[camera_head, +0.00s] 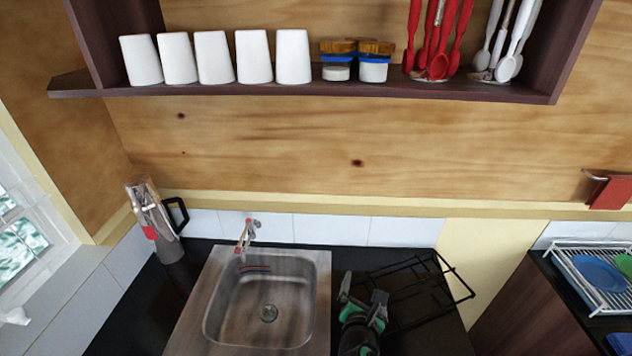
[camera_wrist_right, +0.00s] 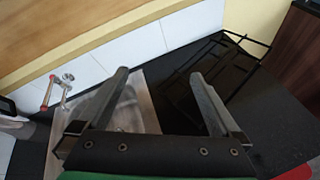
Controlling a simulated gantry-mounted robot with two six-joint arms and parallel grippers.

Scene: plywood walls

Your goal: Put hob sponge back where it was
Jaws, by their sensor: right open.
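No sponge can be made out clearly in either view. A small blue and red strip (camera_head: 255,268) shows on the back inner wall of the sink (camera_head: 222,300); I cannot tell whether it is an object or a reflection. My right gripper (camera_head: 362,291) is over the black counter, just right of the sink and at the near left end of the black wire rack (camera_head: 425,270). In the right wrist view the two fingers (camera_wrist_right: 158,78) are apart with nothing between them. The sink and the rack (camera_wrist_right: 225,55) lie beyond them. My left gripper is not in view.
A tap (camera_head: 246,236) stands behind the sink. A jug-like container (camera_head: 165,235) stands in the back left corner. A shelf (camera_head: 330,91) with white cups and utensils hangs above. A dish rack (camera_head: 590,285) with plates is at the right, beyond a gap between counters.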

